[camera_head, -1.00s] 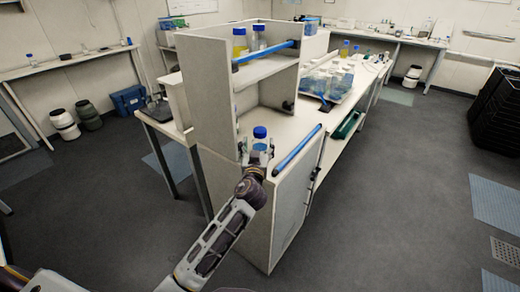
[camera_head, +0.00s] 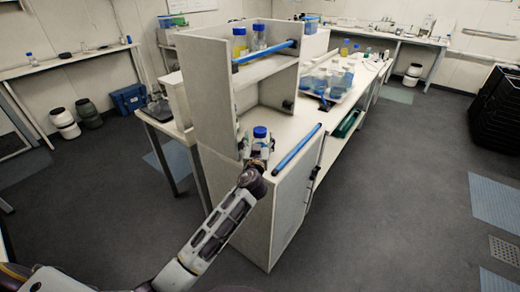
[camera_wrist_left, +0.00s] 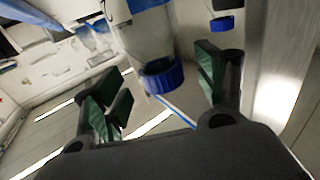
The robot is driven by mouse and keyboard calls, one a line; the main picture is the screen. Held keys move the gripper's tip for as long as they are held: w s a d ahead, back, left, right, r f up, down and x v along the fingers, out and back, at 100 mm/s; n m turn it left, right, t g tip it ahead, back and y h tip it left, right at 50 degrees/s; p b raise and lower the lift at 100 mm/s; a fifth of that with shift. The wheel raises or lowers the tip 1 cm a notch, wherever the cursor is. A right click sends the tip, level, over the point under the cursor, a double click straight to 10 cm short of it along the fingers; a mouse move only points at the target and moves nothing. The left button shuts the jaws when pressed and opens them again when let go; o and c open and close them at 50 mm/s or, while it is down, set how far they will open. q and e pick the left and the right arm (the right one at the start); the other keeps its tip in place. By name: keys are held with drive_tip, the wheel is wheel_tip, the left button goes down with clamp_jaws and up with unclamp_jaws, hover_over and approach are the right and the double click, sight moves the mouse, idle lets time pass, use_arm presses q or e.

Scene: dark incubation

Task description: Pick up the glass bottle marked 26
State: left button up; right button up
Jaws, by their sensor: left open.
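A clear glass bottle with a blue cap (camera_head: 260,133) stands upright on the near end of the white bench. No number can be read on it. My left gripper (camera_head: 258,150) is at this bottle, with a finger to either side. In the left wrist view the bottle's blue cap (camera_wrist_left: 162,76) appears upside down between the spread green-padded fingers (camera_wrist_left: 160,88) of my left gripper. Gaps show on both sides, so the fingers are open. The bottle's lower part is partly hidden in the head view. My right gripper is not in view.
A grey shelf unit (camera_head: 208,92) stands close behind the bottle. A blue rail (camera_head: 297,147) runs along the bench edge at right. A tray of glassware (camera_head: 328,84) sits farther back.

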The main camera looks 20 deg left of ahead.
use_arm(q)
drive_tip(key=shift+p+x, duration=0.6)
drive_tip(key=shift+x, duration=1.45)
drive_tip(key=shift+c, duration=0.5)
drive_tip(key=shift+d, duration=0.1)
clamp_jaws()
